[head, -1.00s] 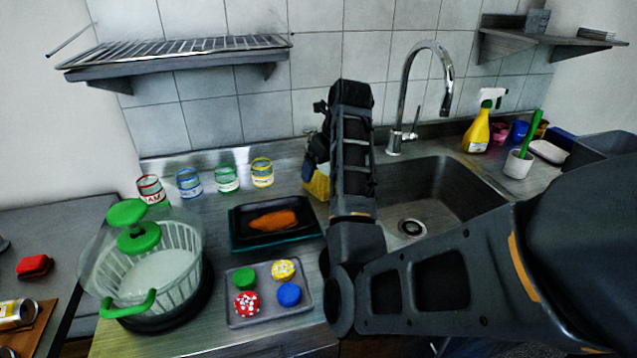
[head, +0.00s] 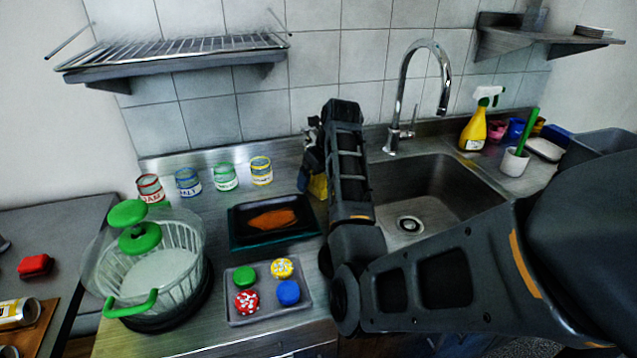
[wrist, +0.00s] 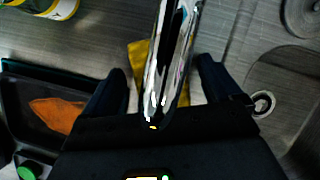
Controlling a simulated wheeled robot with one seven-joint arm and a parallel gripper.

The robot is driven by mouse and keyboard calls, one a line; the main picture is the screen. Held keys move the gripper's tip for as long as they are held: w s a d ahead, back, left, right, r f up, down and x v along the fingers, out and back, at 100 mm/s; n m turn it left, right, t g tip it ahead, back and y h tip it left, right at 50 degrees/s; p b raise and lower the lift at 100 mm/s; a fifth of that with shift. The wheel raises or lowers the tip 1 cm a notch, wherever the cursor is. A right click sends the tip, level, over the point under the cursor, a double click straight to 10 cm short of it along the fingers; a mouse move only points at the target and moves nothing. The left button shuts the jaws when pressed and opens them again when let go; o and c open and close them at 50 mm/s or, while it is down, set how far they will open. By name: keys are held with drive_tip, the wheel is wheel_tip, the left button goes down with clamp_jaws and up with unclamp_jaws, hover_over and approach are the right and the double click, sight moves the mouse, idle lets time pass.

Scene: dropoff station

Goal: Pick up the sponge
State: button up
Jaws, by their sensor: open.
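A yellow block that looks like the sponge (head: 318,187) stands on the counter left of the sink, mostly hidden behind my arm. In the wrist view the yellow sponge (wrist: 138,60) shows between the fingers, partly covered by a long shiny metal-like thing (wrist: 172,55) that I cannot identify. My gripper (wrist: 160,75) is open, with one dark finger on each side of the yellow block. It points down over the block. I cannot tell whether the fingers touch it. In the head view my gripper (head: 311,150) is partly hidden by my wrist.
A black tray (head: 235,240) with an orange piece lies left of the gripper. Several jars (head: 225,178) stand behind it. The sink (head: 440,180) and tall faucet (head: 402,95) are to the right. A grey tray (head: 240,318) and a salad spinner (head: 150,260) are in front.

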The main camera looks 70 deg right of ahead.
drive_tip(key=shift+f, duration=0.1)
idle(0.3)
drive_tip(key=c, duration=1.1)
